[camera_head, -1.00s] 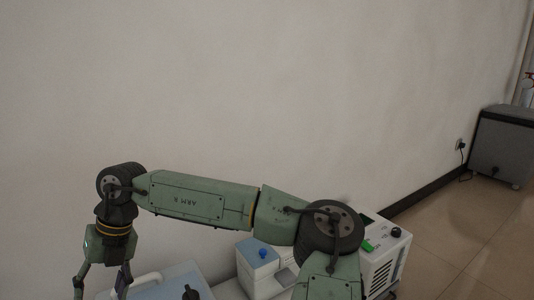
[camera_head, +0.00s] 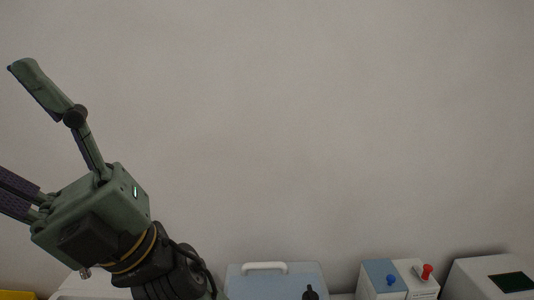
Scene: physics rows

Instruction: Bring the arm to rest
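My gripper (camera_head: 18,130) is raised in front of the pale wall at the left of the head view, above the row of equipment. Its green body is tilted and its fingers point left. One finger reaches up and left, and the dark purple ones run off the left edge. The fingers are spread wide apart, with nothing seen between them. The tips at the left edge are cut off. My dark wrist joint is below the gripper, at the bottom of the view.
A blue-grey case with a white handle (camera_head: 240,283) stands at the bottom middle. Right of it are a small blue-and-white device (camera_head: 370,281) with blue and red knobs and a white box with a dark screen (camera_head: 468,281). Something yellow (camera_head: 16,295) shows at bottom left. The wall area above is clear.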

